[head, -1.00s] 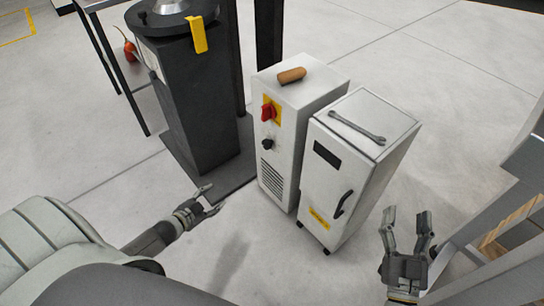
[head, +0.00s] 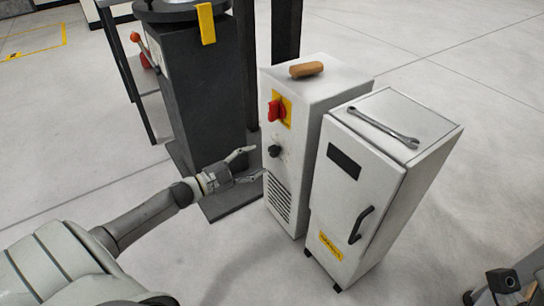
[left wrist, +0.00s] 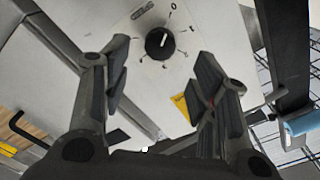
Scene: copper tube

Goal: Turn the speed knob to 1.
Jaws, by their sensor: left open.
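The black speed knob (head: 274,151) sits on the front of the white control cabinet (head: 308,115), below a red switch on a yellow plate (head: 279,109). The left wrist view shows the knob (left wrist: 160,43) with a white pointer line and small marks around it; the marks are too small to read surely. My left gripper (head: 257,161) is open and empty, its fingers pointing at the cabinet front near the knob. In the left wrist view the knob lies beyond and between the open fingertips, apart from them. Part of my right arm or gripper (head: 503,281) shows at lower right.
A wrench (head: 384,127) lies on the neighbouring white cabinet (head: 375,185), which has a dark handle. A brown object (head: 306,69) lies on the control cabinet. Floor is clear in front.

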